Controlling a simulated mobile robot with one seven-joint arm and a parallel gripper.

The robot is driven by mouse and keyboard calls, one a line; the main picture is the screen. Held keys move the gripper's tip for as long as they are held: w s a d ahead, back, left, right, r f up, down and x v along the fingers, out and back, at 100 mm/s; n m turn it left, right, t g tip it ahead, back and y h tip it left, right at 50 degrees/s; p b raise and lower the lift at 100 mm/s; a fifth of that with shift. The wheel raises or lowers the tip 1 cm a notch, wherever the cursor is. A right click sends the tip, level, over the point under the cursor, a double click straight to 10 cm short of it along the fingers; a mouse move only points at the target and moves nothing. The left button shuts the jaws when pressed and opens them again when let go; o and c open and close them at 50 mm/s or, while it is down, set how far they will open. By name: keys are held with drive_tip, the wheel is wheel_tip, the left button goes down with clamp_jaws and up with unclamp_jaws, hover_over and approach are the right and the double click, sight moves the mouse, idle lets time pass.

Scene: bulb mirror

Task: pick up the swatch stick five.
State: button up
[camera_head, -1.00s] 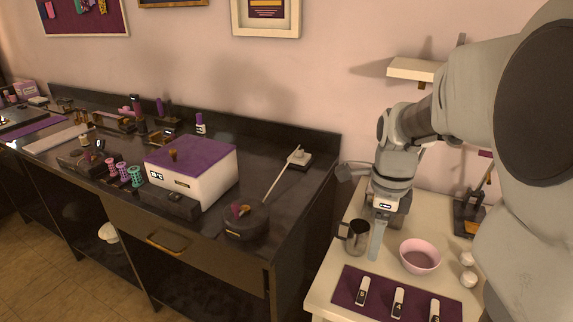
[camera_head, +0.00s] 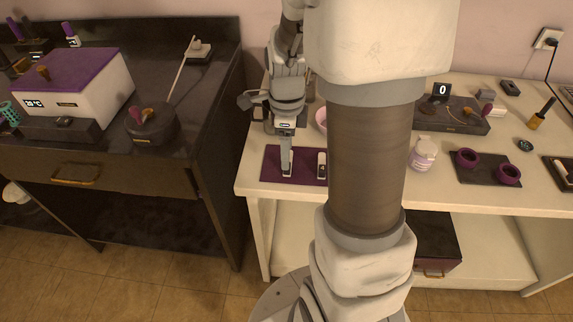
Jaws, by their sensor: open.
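A purple mat (camera_head: 270,165) lies at the front left of the cream table. My gripper (camera_head: 286,164) points down over its left part, with its fingertips low and close to the mat. The leftmost stick, swatch stick five (camera_head: 287,174), shows only as a small pale end right below the fingertips. The fingers hide most of it, and I cannot tell whether they touch it. My gripper is open. A second white stick with a dark label (camera_head: 322,165) lies to its right on the mat. My arm hides the right part of the mat.
The pink bowl (camera_head: 321,119) stands behind the mat, partly hidden by my arm. A white jar (camera_head: 423,154) and a dark tray with purple rings (camera_head: 487,167) are to the right. The black counter (camera_head: 215,100) stands left, across a gap.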

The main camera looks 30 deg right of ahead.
wheel_tip(320, 180, down, 5)
drive_tip(key=shift+d+r+b, duration=0.1)
drive_tip(key=shift+r+b, duration=0.05)
drive_tip(key=shift+b, duration=0.6)
clamp_jaws()
